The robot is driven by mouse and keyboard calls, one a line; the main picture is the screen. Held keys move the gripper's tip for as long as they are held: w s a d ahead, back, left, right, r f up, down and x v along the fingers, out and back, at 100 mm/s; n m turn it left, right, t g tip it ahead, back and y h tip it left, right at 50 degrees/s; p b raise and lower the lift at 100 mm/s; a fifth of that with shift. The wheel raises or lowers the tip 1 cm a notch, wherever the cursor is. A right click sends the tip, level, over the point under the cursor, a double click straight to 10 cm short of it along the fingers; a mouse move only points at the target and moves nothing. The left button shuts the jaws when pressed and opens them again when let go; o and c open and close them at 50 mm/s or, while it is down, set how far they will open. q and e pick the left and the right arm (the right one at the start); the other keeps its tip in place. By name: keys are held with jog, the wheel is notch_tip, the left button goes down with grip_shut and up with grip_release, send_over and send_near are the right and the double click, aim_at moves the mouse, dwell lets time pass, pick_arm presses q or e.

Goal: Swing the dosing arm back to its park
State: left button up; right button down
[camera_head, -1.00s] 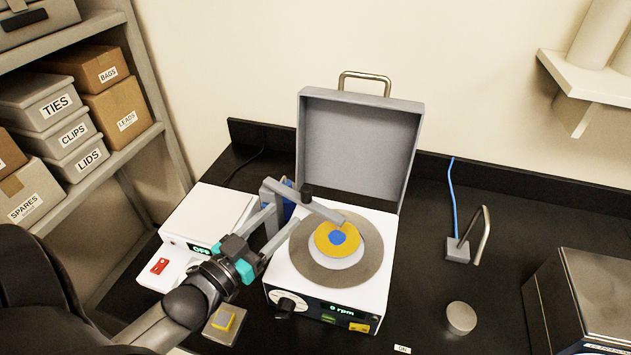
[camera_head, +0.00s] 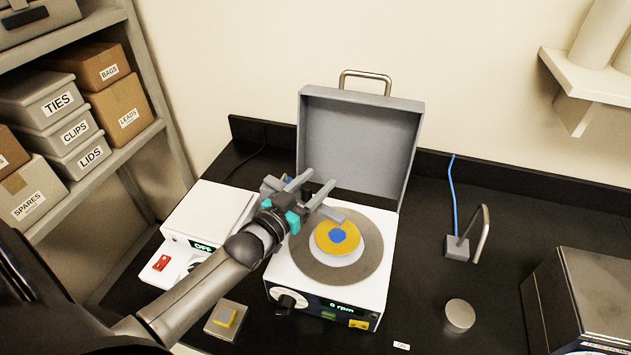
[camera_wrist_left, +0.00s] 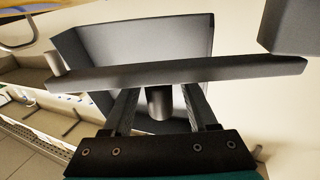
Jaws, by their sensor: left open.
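The dosing arm is a grey bar (camera_head: 336,214) whose tip reaches over the turntable (camera_head: 365,258) to the edge of the yellow disc with a blue centre (camera_head: 337,237). My left gripper (camera_head: 317,184) is open over the bar and hides much of it and its post. In the left wrist view the bar (camera_wrist_left: 230,70) crosses in front of the open fingers (camera_wrist_left: 158,95). A dark round knob (camera_wrist_left: 160,103) on the bar shows between the fingers, with gaps on both sides. My right gripper is not in view.
The raised grey lid (camera_head: 358,140) stands close behind the turntable. A white box with a red switch (camera_head: 161,263) is at left, and a small yellow-topped block (camera_head: 225,317) is in front. A hooked metal stand (camera_head: 460,247) is at right.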

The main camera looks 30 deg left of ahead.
pick_arm(q)
jog(key=shift+w, duration=0.1)
grip_shut()
dwell(0.5)
dwell(1.0)
